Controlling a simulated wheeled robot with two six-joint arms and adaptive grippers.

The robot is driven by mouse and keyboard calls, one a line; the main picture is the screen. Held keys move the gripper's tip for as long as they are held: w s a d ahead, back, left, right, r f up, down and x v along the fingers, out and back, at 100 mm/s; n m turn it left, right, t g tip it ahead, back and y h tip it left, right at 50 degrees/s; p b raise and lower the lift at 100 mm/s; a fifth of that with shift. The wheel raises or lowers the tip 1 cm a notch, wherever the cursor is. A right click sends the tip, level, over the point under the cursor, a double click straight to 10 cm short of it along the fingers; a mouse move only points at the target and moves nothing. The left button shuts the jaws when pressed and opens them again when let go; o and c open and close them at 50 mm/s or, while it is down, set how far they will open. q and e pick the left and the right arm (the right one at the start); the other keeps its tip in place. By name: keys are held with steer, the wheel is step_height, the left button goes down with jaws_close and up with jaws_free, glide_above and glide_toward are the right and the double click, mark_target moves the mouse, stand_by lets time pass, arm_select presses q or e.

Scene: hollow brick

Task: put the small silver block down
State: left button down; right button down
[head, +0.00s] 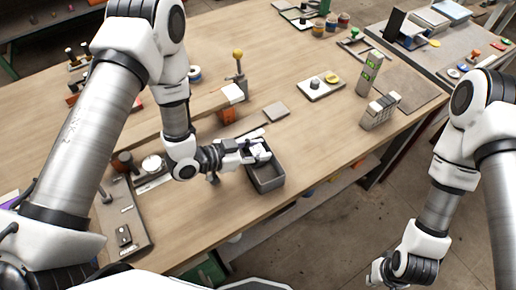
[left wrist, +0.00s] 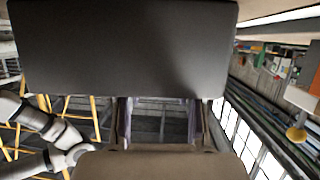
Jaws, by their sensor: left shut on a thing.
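My left gripper (head: 257,151) is shut on the small silver block (head: 262,154), at the far end of a dark grey hollow box (head: 268,184). The block shows only as a small pale patch among the fingers, and most of it is hidden. I cannot tell whether it touches the box. In the left wrist view, the finger parts of my left gripper (left wrist: 160,122) stand below a large dark surface that I cannot identify for sure. My right gripper (head: 377,272) hangs low at the right, beyond the table's edge; its fingers are too small to read.
The box stands near the table's front edge. A grey flat plate (head: 276,111) lies behind it. A yellow-knobbed post (head: 238,68) is further back. A dark tray of parts (head: 124,222) is at the left. Bare wood (head: 320,140) lies right of the box.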

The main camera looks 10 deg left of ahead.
arm_select(q)
steer(key=shift+f, duration=0.2)
steer(key=c, duration=1)
jaws_free()
steer(key=shift+r, duration=0.1)
steer(key=shift+r, duration=0.15)
steer(key=shift+b+v, duration=0.3)
steer(key=shift+v, duration=5.7)
